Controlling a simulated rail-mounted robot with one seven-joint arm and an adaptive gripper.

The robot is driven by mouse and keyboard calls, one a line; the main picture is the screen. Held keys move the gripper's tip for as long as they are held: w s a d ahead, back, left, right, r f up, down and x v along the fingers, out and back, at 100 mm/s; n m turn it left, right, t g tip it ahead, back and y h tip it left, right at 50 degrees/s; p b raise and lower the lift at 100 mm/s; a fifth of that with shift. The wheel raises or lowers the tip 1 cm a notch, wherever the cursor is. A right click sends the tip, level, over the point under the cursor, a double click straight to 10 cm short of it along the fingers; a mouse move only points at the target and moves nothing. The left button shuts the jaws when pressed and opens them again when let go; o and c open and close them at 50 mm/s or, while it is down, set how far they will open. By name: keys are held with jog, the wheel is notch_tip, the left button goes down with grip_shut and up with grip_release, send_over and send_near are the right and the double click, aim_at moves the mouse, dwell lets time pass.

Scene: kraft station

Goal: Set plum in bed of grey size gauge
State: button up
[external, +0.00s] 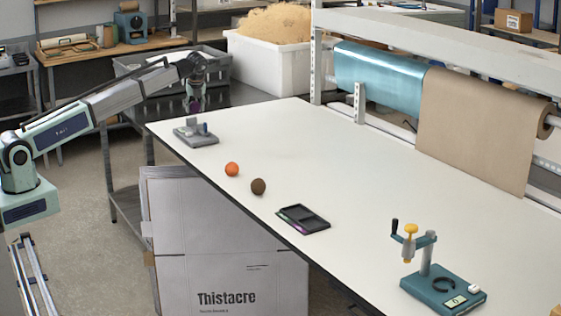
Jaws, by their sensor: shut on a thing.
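The grey size gauge (196,137) sits at the far left corner of the white table, with small upright blocks on its base. My gripper (196,108) is above the gauge, pointing down. It is shut on a small dark purple thing, which looks like the plum (196,104). The plum is partly hidden by the fingers and is small in this view. It appears higher than the gauge's bed, but the exact gap between them cannot be told.
An orange ball (232,169) and a brown ball (258,187) lie on the white table (340,160). A dark tray (303,219) lies near the front edge. A teal stand device (443,288) is at the right. A paper-roll rack (475,125) lines the back. The table's middle is clear.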

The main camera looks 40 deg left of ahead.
jog(key=shift+w+a, duration=0.1)
jog(key=shift+a, duration=0.15)
jog(key=shift+w+f, duration=0.1)
notch_tip(320, 180, down, 4)
jog(key=b, duration=0.3)
jog(key=shift+f+b, duration=0.15)
jog(key=shift+b, duration=0.25)
jog(key=shift+f+p, duration=0.3)
jog(key=shift+f, duration=0.2)
jog(key=shift+f+p, duration=0.7)
jog(key=shift+p, duration=0.3)
dwell(1.7)
jog(key=o, duration=1.3)
jog(key=shift+c, duration=0.2)
jog(key=shift+r+p, duration=2.8)
jog(key=shift+r, duration=1.2)
